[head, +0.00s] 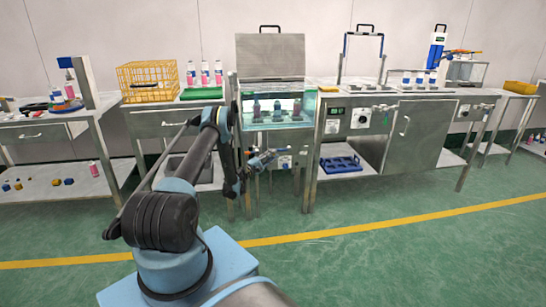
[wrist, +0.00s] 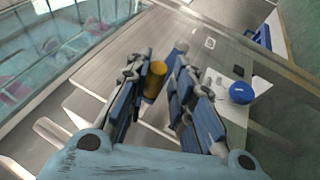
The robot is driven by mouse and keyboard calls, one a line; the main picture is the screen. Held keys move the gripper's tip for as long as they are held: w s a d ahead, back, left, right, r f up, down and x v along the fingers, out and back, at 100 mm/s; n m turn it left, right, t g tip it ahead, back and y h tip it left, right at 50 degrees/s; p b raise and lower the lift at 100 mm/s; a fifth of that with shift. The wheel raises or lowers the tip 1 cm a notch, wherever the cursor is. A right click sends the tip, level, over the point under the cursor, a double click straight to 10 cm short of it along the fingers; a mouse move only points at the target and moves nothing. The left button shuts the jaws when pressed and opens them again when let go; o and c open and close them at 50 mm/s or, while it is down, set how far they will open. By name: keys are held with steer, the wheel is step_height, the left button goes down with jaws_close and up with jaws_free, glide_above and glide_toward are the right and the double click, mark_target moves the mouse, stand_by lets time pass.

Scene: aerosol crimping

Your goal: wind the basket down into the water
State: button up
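The glass-fronted water bath (head: 310,108) stands at centre in the head view, with several capped cans (head: 277,112) behind its glass. I cannot clearly make out the basket or how deep it sits. In the wrist view the bath's glass (wrist: 85,45) is at upper left, with blurred pinkish shapes behind it. My gripper (wrist: 165,85) is open in front of the bath's lower front; it also shows in the head view (head: 262,158). A brass-coloured cylindrical grip (wrist: 155,78) lies between its fingers, nearer the left one. Contact cannot be told.
A blue round knob (wrist: 242,92) sits on a pale panel to the right of the fingers. A steel cabinet bench (head: 415,135) adjoins the bath on the right, with a blue rack (head: 340,164) below. A yellow basket (head: 147,82) stands left. The green floor in front is clear.

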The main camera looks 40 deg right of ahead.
steer(key=shift+o, duration=1.1)
steer(key=shift+d+f, duration=0.1)
steer(key=shift+f, duration=0.3)
steer(key=shift+r, duration=0.1)
steer(key=shift+r, duration=0.1)
